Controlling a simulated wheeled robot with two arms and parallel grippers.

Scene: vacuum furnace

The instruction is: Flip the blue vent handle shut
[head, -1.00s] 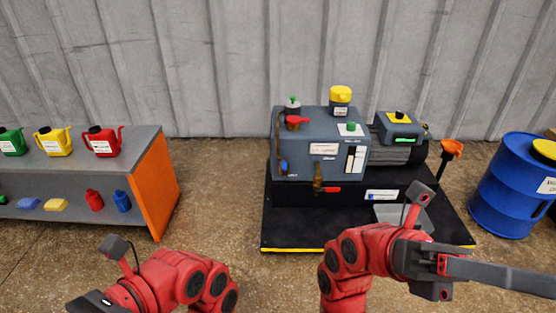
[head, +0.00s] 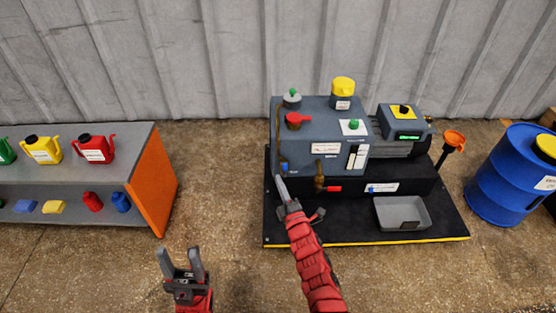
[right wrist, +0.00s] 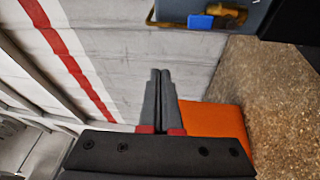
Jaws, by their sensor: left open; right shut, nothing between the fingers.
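The blue vent handle (head: 284,168) is small and sits low on the left front of the grey pump unit (head: 318,130), beside a brass pipe. It also shows in the right wrist view (right wrist: 201,22) at the top, against a brass fitting. My right gripper (head: 281,180) is shut and empty, its tips just below the handle in the head view. In the right wrist view its fingers (right wrist: 160,72) lie together, and the handle appears above and right of the tips, apart from them. My left gripper (head: 180,252) is open and empty at the lower left, over the floor.
A red-handled brass valve (head: 332,189) is right of my right gripper. A grey tray (head: 403,213) lies on the black base. A blue drum (head: 512,180) stands at the right. A shelf with an orange side (head: 151,185) and several cans stands at the left. Floor between is clear.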

